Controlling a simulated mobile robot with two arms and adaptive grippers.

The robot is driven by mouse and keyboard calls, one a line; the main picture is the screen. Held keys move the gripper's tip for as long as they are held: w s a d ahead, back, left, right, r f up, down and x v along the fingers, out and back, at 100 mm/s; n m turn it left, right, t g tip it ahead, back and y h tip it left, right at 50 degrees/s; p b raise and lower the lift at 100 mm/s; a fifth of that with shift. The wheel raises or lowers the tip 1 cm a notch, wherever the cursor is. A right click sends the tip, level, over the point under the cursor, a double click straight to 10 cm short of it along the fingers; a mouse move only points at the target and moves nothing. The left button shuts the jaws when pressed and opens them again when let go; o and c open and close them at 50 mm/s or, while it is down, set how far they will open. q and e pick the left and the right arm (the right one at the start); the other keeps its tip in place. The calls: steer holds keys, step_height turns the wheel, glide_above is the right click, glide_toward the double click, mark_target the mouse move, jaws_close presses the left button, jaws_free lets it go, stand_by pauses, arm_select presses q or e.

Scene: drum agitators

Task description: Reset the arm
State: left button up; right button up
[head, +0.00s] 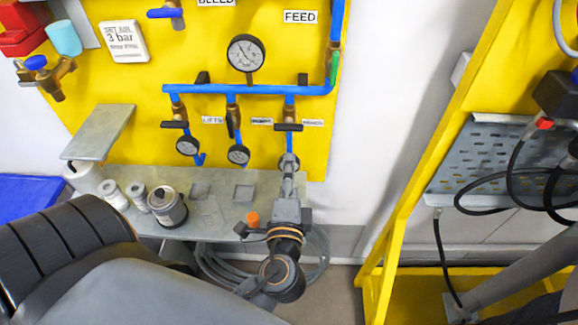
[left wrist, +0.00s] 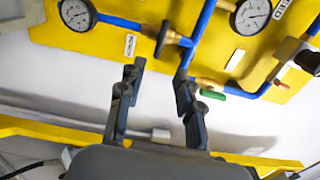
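My left arm comes in from the lower left of the head view. My left gripper (head: 289,162) points up toward the yellow panel (head: 130,90), in front of the lower end of the right-hand blue branch pipe (head: 289,103). In the left wrist view my left gripper (left wrist: 160,78) has its two dark fingers spread apart. Nothing is between them; white wall and blue piping show behind. Whether the fingertips touch the pipe or gauge behind them cannot be told from the head view. My right gripper is not in view.
A grey shelf (head: 225,220) below the panel holds a dark-topped canister (head: 167,207) and white jars (head: 113,195). A large gauge (head: 245,53) sits above the blue pipe. A yellow frame (head: 425,140) with black cables stands at right. White wall between is clear.

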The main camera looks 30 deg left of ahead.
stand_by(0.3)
arm_select(q)
steer(key=s+a+f+n+g+h, duration=0.3)
steer(key=s+f+n+g, duration=0.3)
steer(key=f, duration=0.4)
steer(key=s+d+f+n+g+h, duration=0.4)
steer(key=s+d+f+g+h, duration=0.15)
steer(key=s+d, duration=0.2)
step_height(320, 180, down, 29)
steer(key=s+g+h+b, duration=0.1)
steer(key=s+b, duration=0.1)
steer(key=b, duration=0.3)
steer(key=s+a+f+g+b, duration=0.1)
steer(key=s+f+b, duration=0.1)
steer(key=s+f, duration=0.6)
steer(key=s+a+f+b, duration=0.2)
steer(key=s+f, duration=0.7)
steer(key=f, duration=0.6)
steer(key=shift+s+f+m+g, duration=0.15)
steer(key=shift+s+m+g, duration=0.1)
steer(key=shift+m+g, duration=0.1)
